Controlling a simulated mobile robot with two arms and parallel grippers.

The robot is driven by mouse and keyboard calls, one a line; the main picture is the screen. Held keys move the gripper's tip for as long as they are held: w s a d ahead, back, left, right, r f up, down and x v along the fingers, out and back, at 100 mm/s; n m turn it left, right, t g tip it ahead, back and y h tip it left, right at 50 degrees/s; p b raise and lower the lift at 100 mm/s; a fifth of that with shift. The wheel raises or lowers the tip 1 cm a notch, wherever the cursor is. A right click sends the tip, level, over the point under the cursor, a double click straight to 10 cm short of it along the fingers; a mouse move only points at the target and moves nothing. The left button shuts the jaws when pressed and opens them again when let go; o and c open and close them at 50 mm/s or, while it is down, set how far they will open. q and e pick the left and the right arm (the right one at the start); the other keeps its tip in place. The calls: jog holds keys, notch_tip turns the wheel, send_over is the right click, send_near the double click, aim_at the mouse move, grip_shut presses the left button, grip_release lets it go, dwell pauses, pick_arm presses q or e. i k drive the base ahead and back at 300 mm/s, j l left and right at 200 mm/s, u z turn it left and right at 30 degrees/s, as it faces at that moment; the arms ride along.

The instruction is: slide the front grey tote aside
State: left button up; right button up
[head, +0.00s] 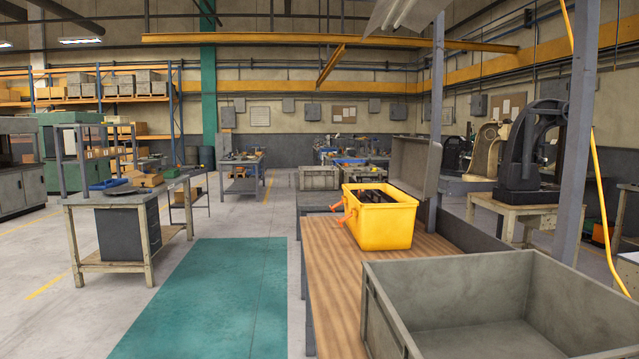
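The front grey tote (450,290) is a large, open, straight-walled box at the lower right, cut off by the right and bottom edges of the head view. The part of its inside that shows is empty. It stands on a bench with a brown wooden top (335,285), nearest to me. Neither of my grippers is in view, so nothing shows touching the tote.
A yellow tote (385,228) with dark contents and orange handle-like parts stands behind the grey tote on the wooden top. Another grey tote (319,179) is farther back. A bare wooden strip lies left of the front tote. A grey post (578,130) rises at right.

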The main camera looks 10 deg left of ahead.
aim_at(310, 178)
jog(key=u, duration=0.25)
jog(key=i+j, duration=0.1)
jog(key=j, duration=0.25)
jog(key=i+j+u, duration=0.15)
jog(key=j, duration=0.2)
jog(key=i+j, duration=0.1)
jog(key=j, duration=0.2)
jog(key=i+j+u, duration=0.1)
jog(key=j, duration=0.25)
jog(key=i+j, duration=0.2)
jog(key=i, duration=0.25)
jog(key=i+j+u, duration=0.1)
jog(key=i+j, duration=0.15)
jog(key=i, duration=0.2)
jog(key=i+j, duration=0.15)
jog(key=i, duration=0.3)
jog(key=i+j+u, duration=0.1)
jog(key=i, duration=1.2)
jog(key=i+z, duration=0.1)
jog(key=i, duration=0.75)
jog(key=i+j, duration=0.1)
jog(key=i, duration=0.8)
jog(key=i+z, duration=0.1)
jog(key=i, duration=0.75)
jog(key=i+j+z, duration=0.1)
jog(key=i, duration=0.75)
jog(key=j, duration=0.1)
